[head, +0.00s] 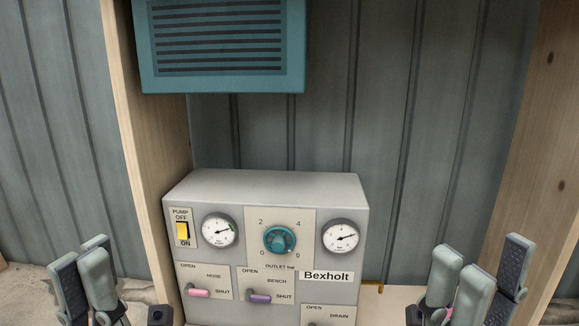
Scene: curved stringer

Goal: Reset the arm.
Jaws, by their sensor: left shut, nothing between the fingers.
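My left gripper (88,282) is at the lower left of the head view, with its grey fingers pointing up. It is shut and empty, left of the control panel and apart from it. My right gripper (474,283) is at the lower right, right of the panel and also apart from it. The lower parts of both grippers are cut off by the frame's bottom edge.
The grey control panel (350,200) stands between my grippers, with gauges, a teal knob (279,239), a yellow switch (183,230), a pink lever (198,292) and a purple lever (259,298). A teal vented box (222,85) hangs above. Wooden posts (140,130) flank the panel.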

